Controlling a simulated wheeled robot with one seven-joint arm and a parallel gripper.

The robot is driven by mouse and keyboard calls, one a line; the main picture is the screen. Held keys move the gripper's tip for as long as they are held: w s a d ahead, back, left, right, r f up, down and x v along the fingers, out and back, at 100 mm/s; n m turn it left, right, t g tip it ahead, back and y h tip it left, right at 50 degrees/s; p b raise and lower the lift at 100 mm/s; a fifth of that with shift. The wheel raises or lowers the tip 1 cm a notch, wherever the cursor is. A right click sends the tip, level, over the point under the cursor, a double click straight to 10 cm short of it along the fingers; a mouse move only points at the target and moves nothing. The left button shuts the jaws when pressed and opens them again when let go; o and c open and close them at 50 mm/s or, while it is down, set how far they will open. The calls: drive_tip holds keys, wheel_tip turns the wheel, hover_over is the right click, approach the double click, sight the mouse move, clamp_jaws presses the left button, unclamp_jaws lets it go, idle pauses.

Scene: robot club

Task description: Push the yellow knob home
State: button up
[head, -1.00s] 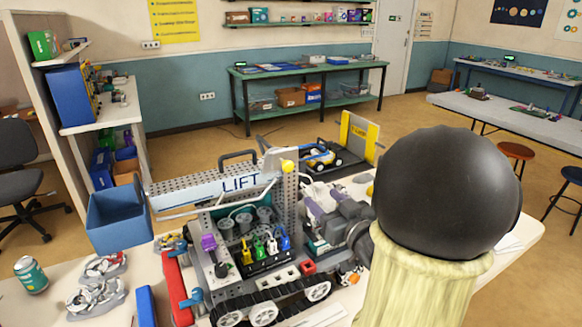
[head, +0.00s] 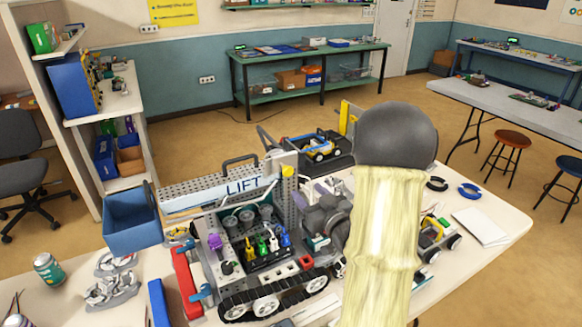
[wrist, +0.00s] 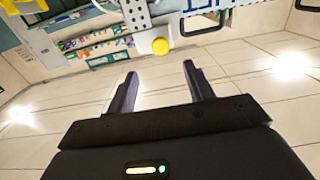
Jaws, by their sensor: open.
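The yellow knob (head: 288,171) is a small round knob on the upper right of the grey perforated robot model marked LIFT (head: 215,193). In the wrist view the knob (wrist: 160,46) shows just beyond my fingertips, centred between them, on a pale perforated piece. My gripper (head: 312,189) is right of the knob in the head view, partly hidden behind my arm. In the wrist view my gripper (wrist: 160,70) has its two dark fingers apart with nothing between them. I see no contact with the knob. How far it stands out is unclear.
Coloured plugs (head: 268,243) sit in the model's lower part. A blue bin (head: 131,226) stands to the left. A green can (head: 48,270) is at the near left. A small blue and yellow car (head: 320,148) sits behind.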

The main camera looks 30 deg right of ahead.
sight(289, 173)
drive_tip(key=w+p, duration=0.1)
drive_tip(key=w, duration=0.2)
drive_tip(key=w+p, duration=0.1)
drive_tip(key=w, duration=0.6)
drive_tip(key=shift+w+a+p, duration=0.2)
drive_tip(key=shift+a+p, duration=0.05)
drive_tip(key=shift+p, duration=0.15)
